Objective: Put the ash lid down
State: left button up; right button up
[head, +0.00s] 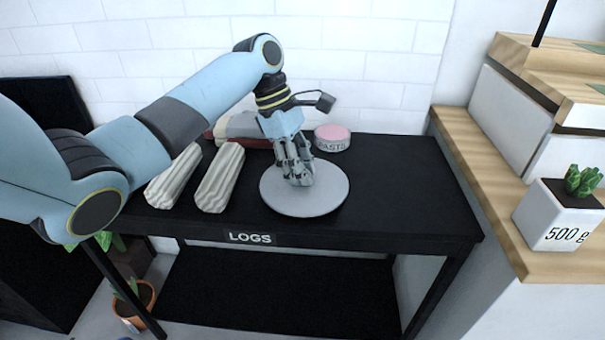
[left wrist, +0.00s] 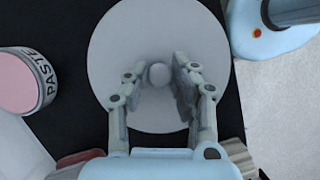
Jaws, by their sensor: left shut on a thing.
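The ash lid (head: 325,202) is a flat round grey disc with a small round knob in its middle. It is over the black table (head: 410,205), near the front edge; I cannot tell whether it touches the table top. In the left wrist view the lid (left wrist: 118,50) fills the middle, and its knob (left wrist: 159,75) shows between the fingers. My left gripper (head: 300,178) comes down on the lid from above and is shut on its knob. It also shows in the left wrist view (left wrist: 160,88). My right gripper is in neither view.
Two pale ridged logs (head: 220,178) lie left of the lid. A pink-topped paste tin (head: 332,138) stands behind it. A red and white thing (head: 238,128) lies at the back. The table's right part is clear. A wooden stepped unit with a cactus pot (head: 562,215) stands right.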

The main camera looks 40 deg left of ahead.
pick_arm(q)
jog(key=shift+f, duration=0.25)
jog(key=o, duration=0.9)
jog(key=shift+o, duration=0.2)
jog(key=p+v, duration=0.4)
jog(key=v, duration=0.8)
jog(key=shift+d+r, duration=0.1)
